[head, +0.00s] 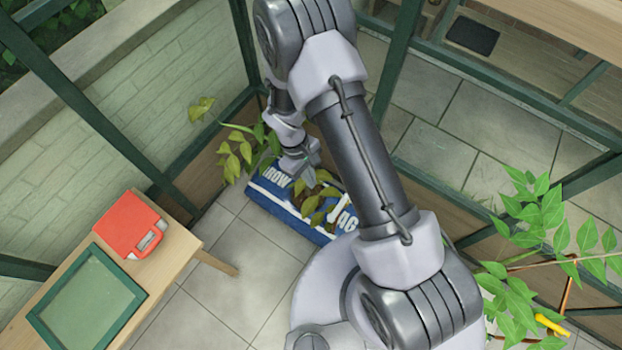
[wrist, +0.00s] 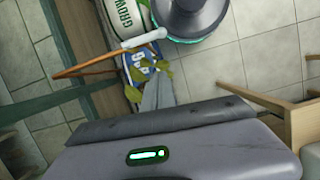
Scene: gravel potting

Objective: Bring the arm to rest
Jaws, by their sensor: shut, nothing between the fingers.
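My gripper (head: 306,180) hangs at the end of my folded arm, over a blue and white bag (head: 262,197) lying on the tiled floor near the corner. Its fingers are together and hold nothing. In the wrist view my gripper (wrist: 156,84) shows as a grey wedge pointing toward the bag (wrist: 136,66) and some yellow-green leaves. I cannot tell whether the fingertips touch the bag or leaves. My arm hides part of the bag.
A wooden table (head: 190,243) at lower left carries a red box (head: 130,224) and a green-framed tray (head: 135,295). Leafy plants (head: 238,148) stand by the bag, and a climbing plant (head: 555,215) is at right. Green-framed low walls enclose the corner. Floor tiles (head: 228,262) between table and bag are clear.

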